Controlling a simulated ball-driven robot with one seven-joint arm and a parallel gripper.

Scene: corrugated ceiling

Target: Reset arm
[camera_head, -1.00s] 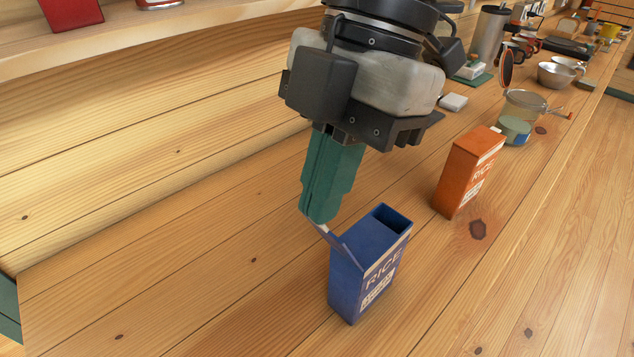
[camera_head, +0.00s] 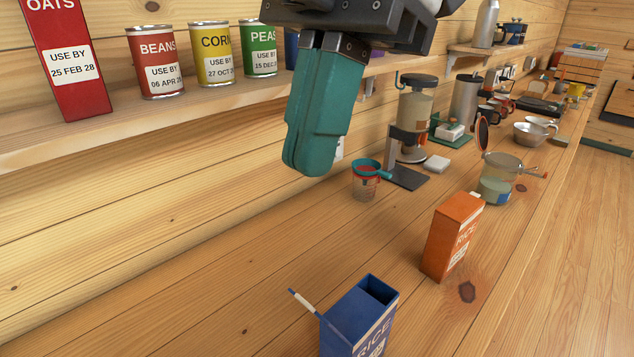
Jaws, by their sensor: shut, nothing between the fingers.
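My gripper (camera_head: 308,172) hangs in the upper middle of the head view, its green fingers pointing down and pressed together with nothing between them. It is above the wooden counter (camera_head: 200,300), apart from everything on it. A blue rice box (camera_head: 350,325) stands open-topped on the counter below and to the right of the gripper, cut off by the bottom edge. A thin white and blue stick (camera_head: 303,302) sticks out to the left at its top. An orange rice box (camera_head: 452,238) stands farther back to the right.
A wall shelf (camera_head: 120,130) holds a red oats box (camera_head: 66,60) and cans of beans (camera_head: 157,65), corn (camera_head: 213,55) and peas (camera_head: 259,50). A measuring cup (camera_head: 366,182), a dispenser (camera_head: 412,120) and a glass pot (camera_head: 497,180) stand farther back. The front-left counter is clear.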

